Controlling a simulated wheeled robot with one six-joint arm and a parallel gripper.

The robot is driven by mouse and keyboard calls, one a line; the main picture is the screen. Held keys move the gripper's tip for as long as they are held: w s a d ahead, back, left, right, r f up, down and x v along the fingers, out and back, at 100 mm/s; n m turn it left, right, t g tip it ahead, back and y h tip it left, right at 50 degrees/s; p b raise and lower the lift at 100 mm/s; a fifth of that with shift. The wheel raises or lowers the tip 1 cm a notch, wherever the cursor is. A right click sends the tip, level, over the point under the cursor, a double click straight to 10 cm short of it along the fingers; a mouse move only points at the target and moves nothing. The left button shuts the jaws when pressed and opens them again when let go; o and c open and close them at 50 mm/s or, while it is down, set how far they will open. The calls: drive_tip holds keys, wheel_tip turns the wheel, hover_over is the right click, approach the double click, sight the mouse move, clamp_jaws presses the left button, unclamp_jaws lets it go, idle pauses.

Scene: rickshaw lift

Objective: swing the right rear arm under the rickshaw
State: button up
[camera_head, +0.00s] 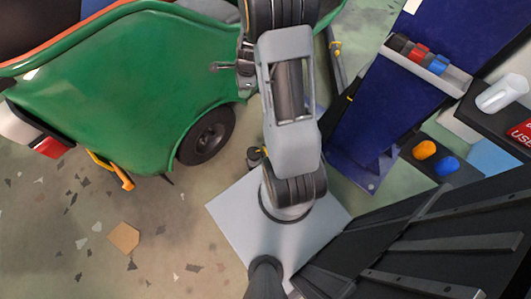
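The green rickshaw (120,85) fills the upper left, with its black wheel (207,135) toward my arm. A blue lift post (385,95) stands right of my arm. A dark bar with a yellow band (336,50) runs beside the post and looks like a lift arm; my arm hides part of this area. An orange-yellow bar (112,168) sticks out below the rickshaw's lower edge. I cannot tell which is the right rear arm. Small grey metal parts at the left side of my upper arm may be my gripper; their fingers cannot be made out clearly.
A tray (428,68) with red and blue items is on the post. An orange knob (424,150) and a blue knob (446,165) sit on a dark panel. A black ribbed structure (430,245) fills the lower right. The speckled floor (70,235) at lower left is mostly clear.

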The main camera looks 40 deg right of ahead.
drive_tip(key=s+d+f+m+b, duration=0.25)
drive_tip(key=f+m, duration=0.25)
drive_tip(key=f, duration=0.7)
drive_tip(key=s+d+f+m+g+b, duration=0.1)
drive_tip(key=s+d+f+m+b, duration=0.25)
drive_tip(key=f, duration=0.75)
drive_tip(key=d+f+m+b, duration=0.25)
drive_tip(key=f+m, duration=0.45)
drive_tip(key=f, duration=0.5)
drive_tip(key=shift+m+y, duration=0.3)
drive_tip(key=shift+m, duration=0.05)
drive_tip(key=b+x, duration=0.2)
drive_tip(key=x, duration=0.2)
drive_tip(key=b+x, duration=0.2)
drive_tip(key=x, duration=0.2)
drive_tip(key=s+b+x, duration=0.1)
drive_tip(key=b+x, duration=0.1)
drive_tip(key=x, duration=0.2)
drive_tip(key=shift+f, duration=0.3)
drive_tip(key=shift+b+x, duration=0.5)
drive_tip(key=shift+x, duration=0.5)
drive_tip(key=shift+c, duration=0.5)
clamp_jaws()
